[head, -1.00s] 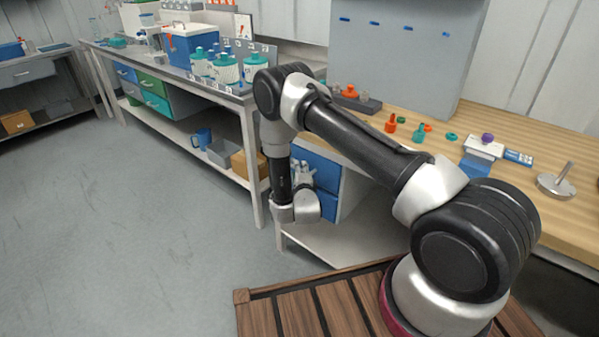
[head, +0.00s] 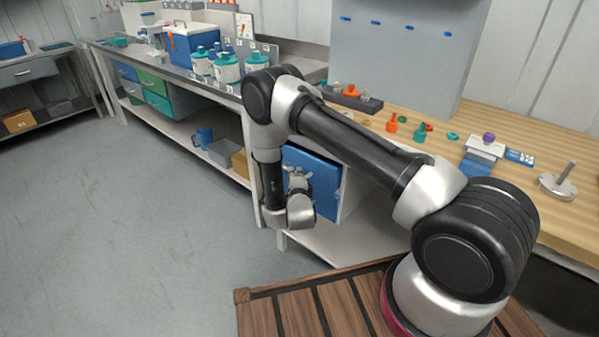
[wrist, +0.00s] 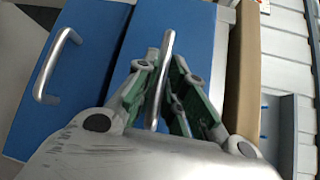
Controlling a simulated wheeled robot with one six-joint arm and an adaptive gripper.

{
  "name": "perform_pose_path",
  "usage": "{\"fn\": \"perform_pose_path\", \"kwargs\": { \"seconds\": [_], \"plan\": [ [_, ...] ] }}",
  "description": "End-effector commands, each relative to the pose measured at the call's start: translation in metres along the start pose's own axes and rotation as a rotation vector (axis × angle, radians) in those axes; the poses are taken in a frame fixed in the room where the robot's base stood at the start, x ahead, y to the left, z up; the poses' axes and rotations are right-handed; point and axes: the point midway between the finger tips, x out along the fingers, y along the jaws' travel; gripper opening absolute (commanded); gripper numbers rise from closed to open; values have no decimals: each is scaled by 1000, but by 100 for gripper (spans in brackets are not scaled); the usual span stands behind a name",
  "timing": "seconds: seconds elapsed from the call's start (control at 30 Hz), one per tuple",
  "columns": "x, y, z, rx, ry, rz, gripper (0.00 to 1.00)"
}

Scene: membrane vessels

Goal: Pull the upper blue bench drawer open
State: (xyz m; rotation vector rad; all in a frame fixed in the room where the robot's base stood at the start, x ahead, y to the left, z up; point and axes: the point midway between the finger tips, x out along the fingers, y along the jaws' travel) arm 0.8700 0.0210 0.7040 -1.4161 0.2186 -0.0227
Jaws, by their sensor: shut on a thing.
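The upper blue drawer (head: 325,178) is in the wooden-topped bench, right of centre in the head view. In the wrist view the upper drawer front (wrist: 205,35) fills the middle, with a bar handle (wrist: 168,42). My gripper (wrist: 165,85) is shut on that handle, fingers on both sides of it. In the head view my gripper (head: 298,184) is at the drawer front, partly hiding it. The lower drawer (wrist: 40,115) with its own handle (wrist: 45,85) lies left in the wrist view, untouched.
The wooden bench top (head: 480,140) holds small coloured fittings and a metal stand (head: 558,180). A second bench (head: 180,75) to the left carries bottles and a blue box. A lower shelf (head: 340,240) lies under the drawers. The grey floor (head: 120,220) left is clear.

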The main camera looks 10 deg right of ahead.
Motion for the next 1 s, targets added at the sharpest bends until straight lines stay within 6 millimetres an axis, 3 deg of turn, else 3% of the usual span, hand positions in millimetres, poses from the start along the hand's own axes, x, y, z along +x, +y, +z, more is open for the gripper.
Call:
{"fn": "perform_pose_path", "kwargs": {
  "seconds": [0.6, 1.0],
  "plan": [
    [-115, 33, 116, 0, -5, 2, 0],
    [-166, 47, 166, 0, -2, 2, 0]
  ]
}}
